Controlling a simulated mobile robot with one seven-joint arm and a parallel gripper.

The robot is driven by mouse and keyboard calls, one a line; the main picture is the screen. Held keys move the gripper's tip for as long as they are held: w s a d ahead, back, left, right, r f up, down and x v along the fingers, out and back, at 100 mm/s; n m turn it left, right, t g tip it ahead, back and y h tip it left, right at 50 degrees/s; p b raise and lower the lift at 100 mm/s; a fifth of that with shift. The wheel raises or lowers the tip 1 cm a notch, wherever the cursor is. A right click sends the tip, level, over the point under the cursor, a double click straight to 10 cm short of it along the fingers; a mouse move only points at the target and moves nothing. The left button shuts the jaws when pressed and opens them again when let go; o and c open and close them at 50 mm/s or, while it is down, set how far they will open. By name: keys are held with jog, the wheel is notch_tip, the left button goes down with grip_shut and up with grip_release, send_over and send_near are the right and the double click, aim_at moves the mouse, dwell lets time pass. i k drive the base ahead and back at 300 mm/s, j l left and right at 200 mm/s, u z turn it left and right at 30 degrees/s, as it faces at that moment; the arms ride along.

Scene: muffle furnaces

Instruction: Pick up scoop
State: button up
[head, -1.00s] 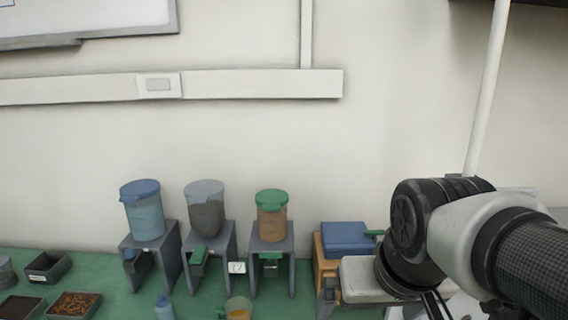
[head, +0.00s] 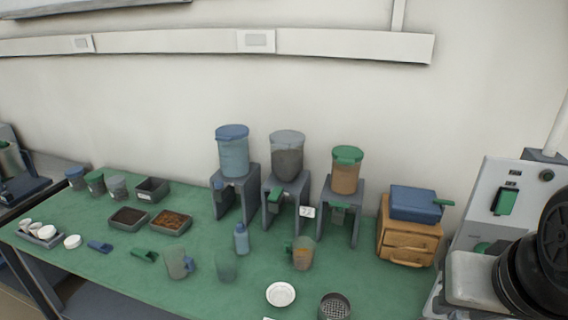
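Two small scoop-like tools lie flat on the green table top (head: 130,213) at the front left. One is blue (head: 100,246) and the other is green (head: 145,256). They lie side by side, apart from each other, and are too small to make out in detail. Part of my arm (head: 545,255) shows at the right edge, far from both tools. My gripper's fingers are out of the picture.
Three hoppers on grey stands (head: 235,195) line the back. Two shallow trays (head: 172,222), a grey mug (head: 178,262), a blue bottle (head: 241,238) and a white dish (head: 281,294) stand around. A wooden drawer box (head: 408,242) is at the right, beside a white machine (head: 497,200).

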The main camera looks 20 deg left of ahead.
aim_at(105, 247)
jog(key=k+l+u, duration=0.1)
jog(key=k+u, duration=0.15)
jog(key=u, duration=0.15)
jog(key=k+u, duration=0.25)
jog(key=u, duration=1.35)
jog(key=z, duration=1.35)
jog(key=u, duration=1.35)
jog(key=i+z, duration=0.1)
jog(key=z, duration=0.35)
jog(key=j+z, duration=0.1)
jog(key=z, duration=0.35)
jog(key=i+j+z, duration=0.1)
jog(key=z, duration=0.35)
